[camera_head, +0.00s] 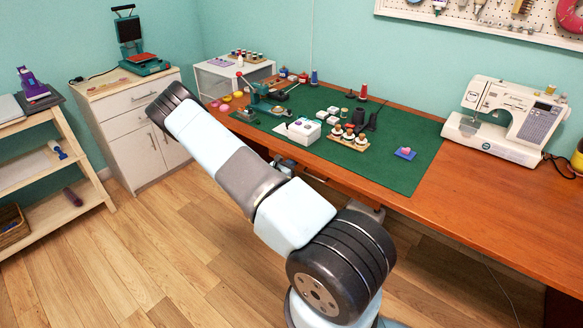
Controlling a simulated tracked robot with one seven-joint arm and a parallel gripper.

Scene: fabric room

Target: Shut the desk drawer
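The wooden desk (482,208) runs along the wall from the middle to the right, with a green mat on its top. My arm crosses the front of the desk and covers much of the edge where a drawer would sit. Small grey and dark parts show beneath the desk edge behind my arm. I cannot tell whether they belong to the drawer or to my arm, nor how far the drawer stands open. My gripper does not show; my arm's raised elbow is at the upper left.
A white sewing machine (506,119) stands on the desk's right side. Spools and small tools lie on the green mat (395,172). A white cabinet (138,128) and a wooden shelf (78,151) stand at left. The wooden floor (135,250) is clear at lower left.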

